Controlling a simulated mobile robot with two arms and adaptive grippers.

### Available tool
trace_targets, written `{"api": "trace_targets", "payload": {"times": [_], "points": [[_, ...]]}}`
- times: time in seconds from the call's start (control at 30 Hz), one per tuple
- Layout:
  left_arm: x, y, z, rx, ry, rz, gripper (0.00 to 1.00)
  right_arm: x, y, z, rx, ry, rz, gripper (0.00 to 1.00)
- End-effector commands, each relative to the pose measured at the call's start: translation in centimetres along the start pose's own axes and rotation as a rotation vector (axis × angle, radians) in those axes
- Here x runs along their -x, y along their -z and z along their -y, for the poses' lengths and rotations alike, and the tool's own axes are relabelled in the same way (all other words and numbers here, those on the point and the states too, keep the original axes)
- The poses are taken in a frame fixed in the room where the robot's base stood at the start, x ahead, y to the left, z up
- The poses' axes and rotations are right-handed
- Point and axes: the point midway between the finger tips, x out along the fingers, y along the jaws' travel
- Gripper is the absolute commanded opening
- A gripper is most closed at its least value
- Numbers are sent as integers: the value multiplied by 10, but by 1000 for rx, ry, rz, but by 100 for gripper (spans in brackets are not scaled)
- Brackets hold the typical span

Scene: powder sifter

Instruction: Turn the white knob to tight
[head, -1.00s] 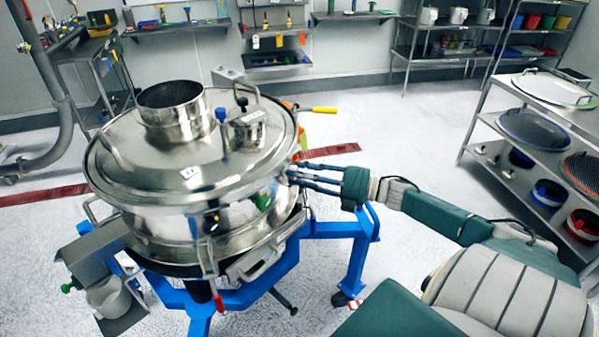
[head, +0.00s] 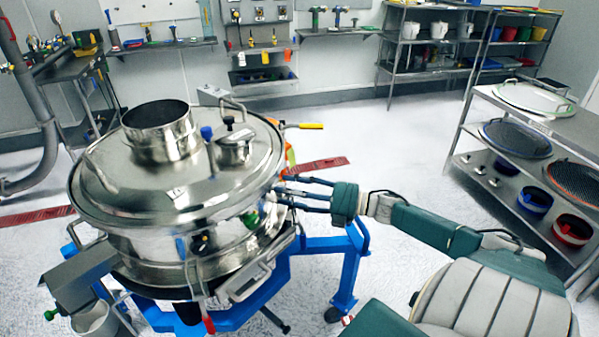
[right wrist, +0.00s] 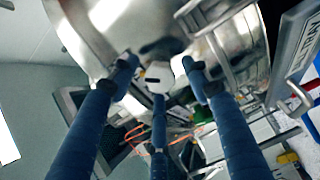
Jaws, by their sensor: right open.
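The steel sifter (head: 150,222) stands at the left in the head view. My right gripper (head: 283,192) reaches from the right to its right side, with dark blue fingers pointing at the wall. In the right wrist view, a white knob (right wrist: 158,78) with a dark slot-like mark lies between and beyond the spread fingers of my right gripper (right wrist: 162,78). The fingers are open around the knob's outline; I cannot tell whether any touches it. In the head view I cannot make out the knob by the fingers. My left gripper is not in view.
A blue stand (head: 345,265) carries the sifter. A yellow-handled lever (head: 310,126) sticks out behind my right gripper. A steel shelf (head: 520,125) with round sieves stands at the right. The floor between shelf and sifter is clear.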

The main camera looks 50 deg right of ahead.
Motion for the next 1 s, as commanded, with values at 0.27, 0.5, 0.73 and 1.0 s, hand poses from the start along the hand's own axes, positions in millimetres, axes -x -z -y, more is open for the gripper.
{"api": "trace_targets", "payload": {"times": [0.27, 0.5, 0.73, 1.0], "points": [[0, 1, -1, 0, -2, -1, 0, 49, -1, 3, -1, 7, 3, 48], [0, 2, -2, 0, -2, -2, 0, 96, -1, 2, -2, 4, 4, 48], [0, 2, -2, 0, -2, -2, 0, 116, -1, 1, -1, 1, 2, 48], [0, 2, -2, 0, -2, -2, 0, 118, -1, 0, -1, 0, 1, 48]]}}
